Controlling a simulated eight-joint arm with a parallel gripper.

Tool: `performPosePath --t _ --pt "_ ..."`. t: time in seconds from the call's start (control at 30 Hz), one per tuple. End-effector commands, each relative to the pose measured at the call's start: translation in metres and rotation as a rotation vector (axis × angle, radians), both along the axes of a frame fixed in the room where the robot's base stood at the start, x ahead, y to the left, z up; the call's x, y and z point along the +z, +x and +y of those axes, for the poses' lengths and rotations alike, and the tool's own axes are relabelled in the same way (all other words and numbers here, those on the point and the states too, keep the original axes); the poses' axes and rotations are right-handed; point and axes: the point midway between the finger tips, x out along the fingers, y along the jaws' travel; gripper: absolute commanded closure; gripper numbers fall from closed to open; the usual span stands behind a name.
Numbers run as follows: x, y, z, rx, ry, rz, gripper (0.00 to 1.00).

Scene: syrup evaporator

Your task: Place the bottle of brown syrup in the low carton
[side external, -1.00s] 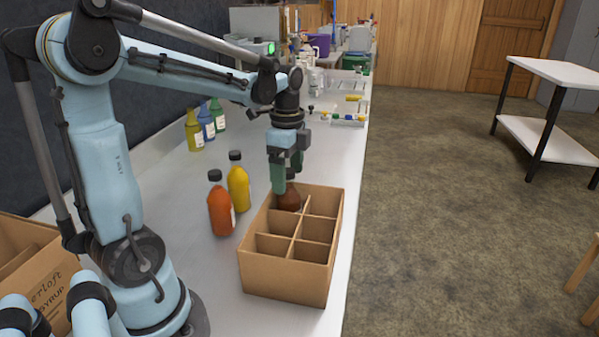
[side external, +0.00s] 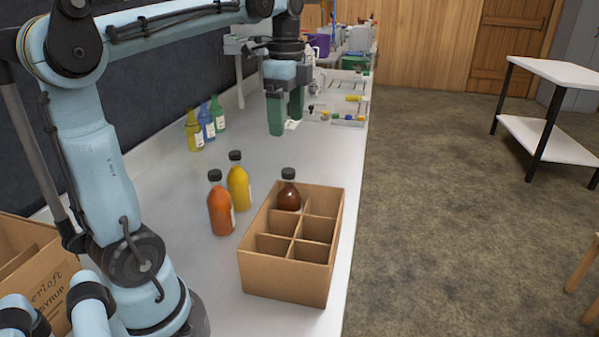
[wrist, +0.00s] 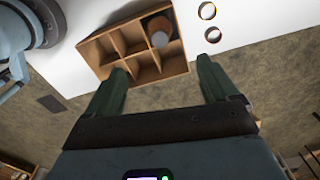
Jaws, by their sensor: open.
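The bottle of brown syrup (side external: 288,197), dark with a black cap, stands upright in the far-left compartment of the low carton (side external: 284,279). Its neck and cap rise above the rim, and its lower part is hidden by the carton. My gripper (side external: 286,122) is open and empty, raised above and beyond the carton, clear of the bottle. In the wrist view the brown bottle (wrist: 160,27) shows in a corner compartment of the divided carton, beyond the spread fingers. The other compartments look empty.
An orange bottle (side external: 221,208) and a yellow bottle (side external: 238,186) stand left of the carton. Several coloured bottles (side external: 206,122) stand farther back. A larger carton (side external: 38,275) is at the lower left.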

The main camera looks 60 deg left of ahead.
Motion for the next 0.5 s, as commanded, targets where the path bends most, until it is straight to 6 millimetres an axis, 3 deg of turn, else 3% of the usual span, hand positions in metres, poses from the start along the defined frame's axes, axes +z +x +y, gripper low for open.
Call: performPosePath --t 0.17,0.5 --pt "-0.009 -0.001 -0.017 0.088 0.02 -0.061 0.13" --pt "-0.082 -0.019 -0.099 0.615 -0.078 -0.424 0.13"
